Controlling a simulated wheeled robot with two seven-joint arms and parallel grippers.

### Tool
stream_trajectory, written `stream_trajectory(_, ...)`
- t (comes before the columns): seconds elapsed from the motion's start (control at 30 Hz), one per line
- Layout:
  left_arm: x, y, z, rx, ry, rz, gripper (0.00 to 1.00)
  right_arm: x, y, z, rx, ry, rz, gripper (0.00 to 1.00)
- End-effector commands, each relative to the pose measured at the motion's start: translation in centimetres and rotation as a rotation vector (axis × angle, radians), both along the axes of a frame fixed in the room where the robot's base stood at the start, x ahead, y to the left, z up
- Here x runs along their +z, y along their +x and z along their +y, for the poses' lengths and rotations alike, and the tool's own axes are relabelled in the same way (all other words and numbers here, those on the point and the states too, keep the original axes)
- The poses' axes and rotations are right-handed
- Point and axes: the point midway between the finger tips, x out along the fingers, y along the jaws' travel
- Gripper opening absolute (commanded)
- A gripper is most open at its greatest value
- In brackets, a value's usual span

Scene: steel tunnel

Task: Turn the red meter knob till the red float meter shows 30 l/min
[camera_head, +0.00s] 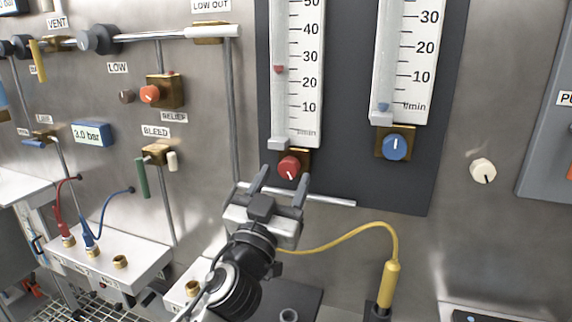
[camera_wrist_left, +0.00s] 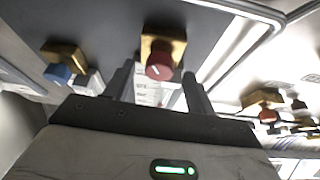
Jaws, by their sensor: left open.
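The red meter knob (camera_head: 289,167) is round with a white pointer line and sits on a brass block below the red float meter (camera_head: 297,100). The red float (camera_head: 279,69) stands between the 20 and 30 marks, around 25. My left gripper (camera_head: 283,178) is open just in front of and below the red knob, with a finger towards each side. In the left wrist view the red knob (camera_wrist_left: 159,68) shows between and beyond the two fingertips (camera_wrist_left: 158,78); I see no clear contact. My right gripper is in neither view.
To the right are the blue meter (camera_head: 408,70) with its blue knob (camera_head: 395,146) and a cream knob (camera_head: 482,170). A horizontal pipe (camera_head: 330,200) runs below the red knob. A yellow cable (camera_head: 350,236) hangs under it. The relief and bleed valves (camera_head: 157,154) are left.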

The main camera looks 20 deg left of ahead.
Motion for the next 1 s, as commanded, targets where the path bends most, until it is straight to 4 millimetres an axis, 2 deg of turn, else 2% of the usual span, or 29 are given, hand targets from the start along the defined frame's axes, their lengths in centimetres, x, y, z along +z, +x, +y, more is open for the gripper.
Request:
stream_trajectory(0.2, 0.7, 1.8, -0.2, -0.001, 0.001, 0.0, 0.56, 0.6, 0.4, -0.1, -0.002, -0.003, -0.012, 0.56)
stream_trajectory(0.5, 0.7, 1.9, -0.2, -0.001, 0.001, 0.0, 0.56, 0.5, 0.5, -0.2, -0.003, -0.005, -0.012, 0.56)
stream_trajectory(0.57, 0.7, 1.9, -0.2, -0.001, 0.001, 0.0, 0.42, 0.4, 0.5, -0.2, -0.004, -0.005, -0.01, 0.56)
stream_trajectory(0.67, 0.7, 1.9, -0.2, 0.0, 0.001, 0.001, 0.14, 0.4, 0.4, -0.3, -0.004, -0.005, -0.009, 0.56)
stream_trajectory(0.7, 0.7, 1.9, -0.2, 0.0, 0.001, 0.001, 0.11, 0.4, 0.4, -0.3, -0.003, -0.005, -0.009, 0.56)
stream_trajectory(0.87, 0.8, 1.9, -0.1, -0.001, 0.028, 0.001, 0.11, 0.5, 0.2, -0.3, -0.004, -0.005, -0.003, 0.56)
stream_trajectory(1.0, 0.9, 1.9, 0.0, 0.0, 0.147, -0.003, 0.11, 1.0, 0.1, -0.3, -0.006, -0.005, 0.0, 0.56)
